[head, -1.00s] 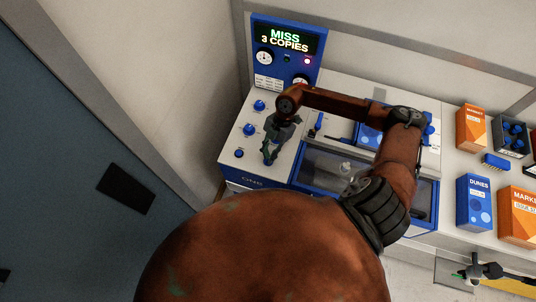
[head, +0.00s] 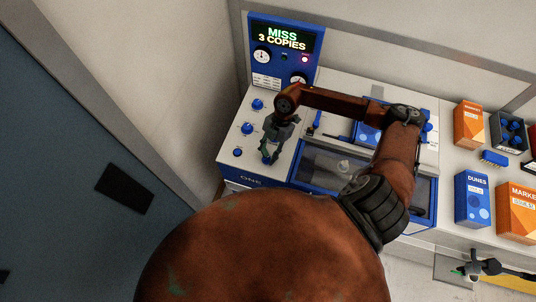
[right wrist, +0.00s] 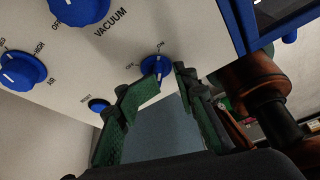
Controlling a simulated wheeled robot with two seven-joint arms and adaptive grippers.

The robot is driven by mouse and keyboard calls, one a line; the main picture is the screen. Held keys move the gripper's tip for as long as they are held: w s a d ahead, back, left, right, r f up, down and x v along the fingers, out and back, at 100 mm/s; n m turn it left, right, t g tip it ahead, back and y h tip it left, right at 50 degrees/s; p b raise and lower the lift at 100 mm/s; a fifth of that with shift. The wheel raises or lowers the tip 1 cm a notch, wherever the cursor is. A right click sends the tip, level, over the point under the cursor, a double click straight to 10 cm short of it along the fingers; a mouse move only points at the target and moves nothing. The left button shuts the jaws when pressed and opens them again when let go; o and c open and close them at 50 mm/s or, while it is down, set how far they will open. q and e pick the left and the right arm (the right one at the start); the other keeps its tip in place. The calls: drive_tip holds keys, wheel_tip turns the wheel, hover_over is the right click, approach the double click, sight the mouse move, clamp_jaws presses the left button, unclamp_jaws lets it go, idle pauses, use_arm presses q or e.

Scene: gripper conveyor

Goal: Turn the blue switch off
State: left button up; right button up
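The blue switch (right wrist: 154,66) is a round blue knob on the white panel in the right wrist view, with small OFF and ON marks beside it. A white line shows on its face. In the head view it is hidden behind my right gripper (head: 268,158), which reaches down to the panel (head: 222,158). In the right wrist view the green fingers of my right gripper (right wrist: 168,78) are apart, with a narrow gap between the tips. The left finger partly covers the knob's lower edge; I cannot tell whether it touches.
Blue knobs (head: 257,104) and a blue button (head: 238,153) lie left of my gripper. A display (head: 285,38) reads "MISS 3 COPIES". Blue (head: 473,199) and orange (head: 518,212) boxes stand at right. A dark jointed piece (head: 477,265) shows at the lower right.

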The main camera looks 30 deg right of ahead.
drive_tip(key=shift+s+d+f, duration=0.1)
drive_tip(key=s+p+v, duration=0.1)
drive_tip(key=p+v, duration=0.5)
drive_tip(key=v, duration=0.3)
idle(0.8)
drive_tip(key=shift+s, duration=0.1)
drive_tip(key=v, duration=1.2)
drive_tip(key=shift+o, duration=0.3)
drive_tip(key=shift+d, duration=0.1)
